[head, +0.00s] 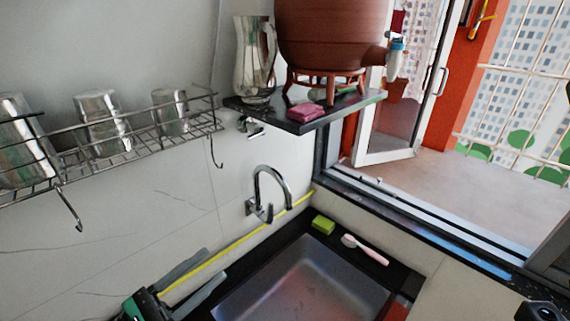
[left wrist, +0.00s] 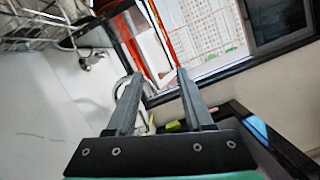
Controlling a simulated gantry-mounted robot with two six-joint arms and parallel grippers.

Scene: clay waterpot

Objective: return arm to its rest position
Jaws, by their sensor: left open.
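My left gripper (head: 192,278) is at the lower left of the head view, in front of the tiled wall and left of the sink. Its two grey fingers are apart with nothing between them. The fingers also show in the left wrist view (left wrist: 158,100), pointing toward the tap and the window. My right gripper is not clearly in view; only a dark part shows at the lower right corner of the head view. A brown clay waterpot (head: 330,35) with a tap stands on a dark shelf (head: 300,122), beside a shiny metal jug (head: 252,60).
A wire rack (head: 130,140) with metal cups hangs on the left wall. A curved faucet (head: 275,185) rises above the sink (head: 305,285). A green sponge (head: 323,224) and a pink brush (head: 368,250) lie on the sink edge. A pink soap (head: 306,112) sits on the shelf.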

